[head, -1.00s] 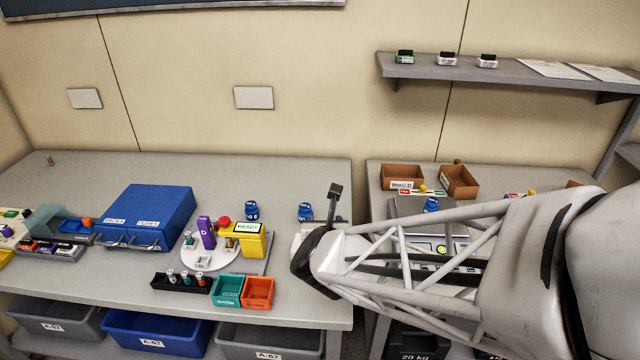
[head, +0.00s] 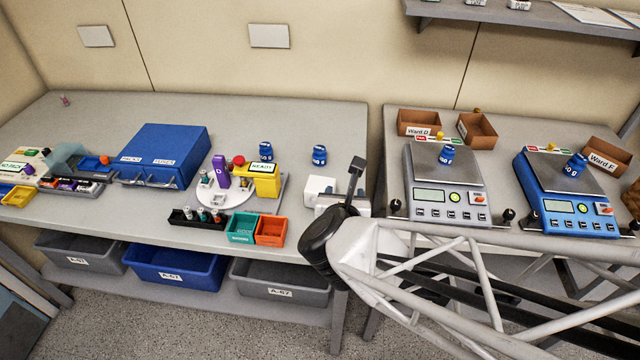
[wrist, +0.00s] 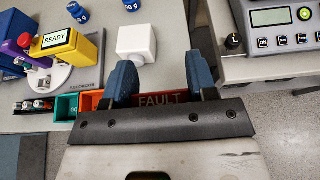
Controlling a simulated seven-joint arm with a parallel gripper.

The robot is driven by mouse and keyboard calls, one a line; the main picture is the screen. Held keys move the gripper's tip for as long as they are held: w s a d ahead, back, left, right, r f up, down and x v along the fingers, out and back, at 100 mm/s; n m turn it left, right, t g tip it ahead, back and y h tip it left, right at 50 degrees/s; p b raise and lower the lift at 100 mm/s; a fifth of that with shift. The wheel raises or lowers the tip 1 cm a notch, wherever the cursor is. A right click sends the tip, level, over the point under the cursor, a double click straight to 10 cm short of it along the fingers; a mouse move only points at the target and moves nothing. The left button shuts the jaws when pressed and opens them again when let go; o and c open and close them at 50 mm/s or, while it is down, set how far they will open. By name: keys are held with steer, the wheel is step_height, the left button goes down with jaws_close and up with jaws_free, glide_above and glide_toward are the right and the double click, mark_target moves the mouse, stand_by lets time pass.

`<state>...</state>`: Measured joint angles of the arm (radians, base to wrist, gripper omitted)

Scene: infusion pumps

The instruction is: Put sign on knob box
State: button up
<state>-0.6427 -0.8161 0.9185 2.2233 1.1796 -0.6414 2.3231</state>
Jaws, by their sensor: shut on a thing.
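A red sign reading FAULT (wrist: 160,100) lies between the two blue-grey fingers of my gripper (wrist: 160,74), which is shut on it. In the head view my own wrist hides the fingers and the sign. A plain white box (wrist: 137,43) stands just ahead of my gripper in the wrist view, and partly behind my wrist in the head view (head: 320,188).
A white round plate (head: 226,197) with a purple part (head: 221,171), teal (head: 241,231) and orange (head: 270,231) bins, and blue bottles (head: 319,155) stand nearby. A gap separates this table from the right table with a grey scale (head: 445,190) and a blue scale (head: 575,195).

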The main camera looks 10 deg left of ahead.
steer(key=w+a, duration=0.2)
steer(key=w, duration=0.3)
steer(key=w+a+f, duration=0.1)
steer(key=w+a, duration=0.1)
steer(key=w, duration=0.2)
steer(key=w+a, duration=0.2)
steer(key=w, duration=0.3)
steer(key=shift+w+a+f, duration=0.2)
steer(key=shift+w+f, duration=0.05)
steer(key=shift+w, duration=0.1)
steer(key=shift+f, duration=1.75)
steer(key=shift+f, duration=0.2)
steer(key=o, duration=0.9)
steer(key=shift+r, duration=0.15)
